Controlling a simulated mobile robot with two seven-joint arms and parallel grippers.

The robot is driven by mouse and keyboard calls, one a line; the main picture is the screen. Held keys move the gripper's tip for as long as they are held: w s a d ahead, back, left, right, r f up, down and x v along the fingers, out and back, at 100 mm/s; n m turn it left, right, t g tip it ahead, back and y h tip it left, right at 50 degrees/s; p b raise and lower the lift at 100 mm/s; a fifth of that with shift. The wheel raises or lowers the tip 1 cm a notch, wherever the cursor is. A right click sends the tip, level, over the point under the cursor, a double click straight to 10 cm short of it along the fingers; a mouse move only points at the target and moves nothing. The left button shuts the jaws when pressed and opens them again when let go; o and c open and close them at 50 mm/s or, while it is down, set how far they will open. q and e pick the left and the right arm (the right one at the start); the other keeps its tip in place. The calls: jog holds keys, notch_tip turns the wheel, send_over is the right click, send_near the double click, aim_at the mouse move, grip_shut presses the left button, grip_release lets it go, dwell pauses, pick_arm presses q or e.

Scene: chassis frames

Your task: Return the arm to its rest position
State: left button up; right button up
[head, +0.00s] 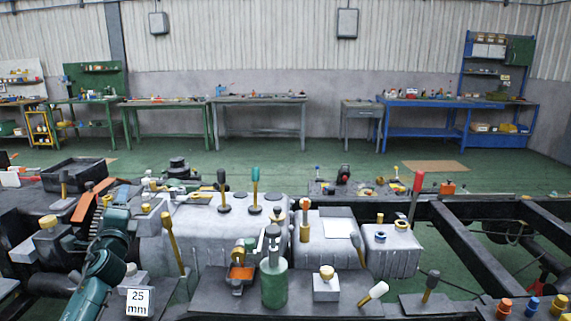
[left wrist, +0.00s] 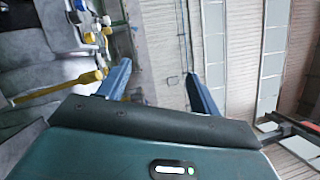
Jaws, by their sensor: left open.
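My left arm (head: 92,285) comes in from the lower left of the head view, and my left gripper (head: 118,212) is at its far end, over the left part of the chassis. In the left wrist view the two blue fingers of the gripper (left wrist: 160,85) stand wide apart, with nothing held between them. Behind them are the wall and floor, seen sideways. Parts on the chassis show left of the fingers, including a yellow-ended lever (left wrist: 60,88). In the head view the fingertips are hard to make out among the dark parts. My right gripper is not in view.
Close by the arm are a yellow-topped lever (head: 173,244), a "25 mm" sign (head: 139,301) and a dark tray (head: 75,176). A green cylinder (head: 274,285) and several upright handles stand farther right. Workbenches (head: 262,101) line the far wall, with open green floor before them.

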pick_arm(q)
jog(key=s+d+f+n+g+h, duration=0.35)
jog(key=s+d+f+n, duration=0.4)
jog(key=f, duration=0.45)
jog(key=s+d+f+n+g+h, duration=0.2)
jog(key=s+d+f+n+h, duration=0.2)
jog(key=s+d+f+n, duration=0.65)
jog(key=s+d+f+m+g, duration=0.1)
jog(key=s+d+f, duration=0.1)
jog(key=s, duration=0.5)
jog(key=s+d+f+g+h, duration=0.1)
jog(key=s+d+f, duration=0.1)
jog(key=s, duration=0.4)
jog(key=s+d+f+m+g+h, duration=0.1)
jog(key=s+d+f, duration=0.2)
jog(key=s, duration=0.4)
jog(key=shift+s+f+m, duration=0.3)
jog(key=shift+s+f, duration=0.05)
jog(key=shift+f, duration=0.4)
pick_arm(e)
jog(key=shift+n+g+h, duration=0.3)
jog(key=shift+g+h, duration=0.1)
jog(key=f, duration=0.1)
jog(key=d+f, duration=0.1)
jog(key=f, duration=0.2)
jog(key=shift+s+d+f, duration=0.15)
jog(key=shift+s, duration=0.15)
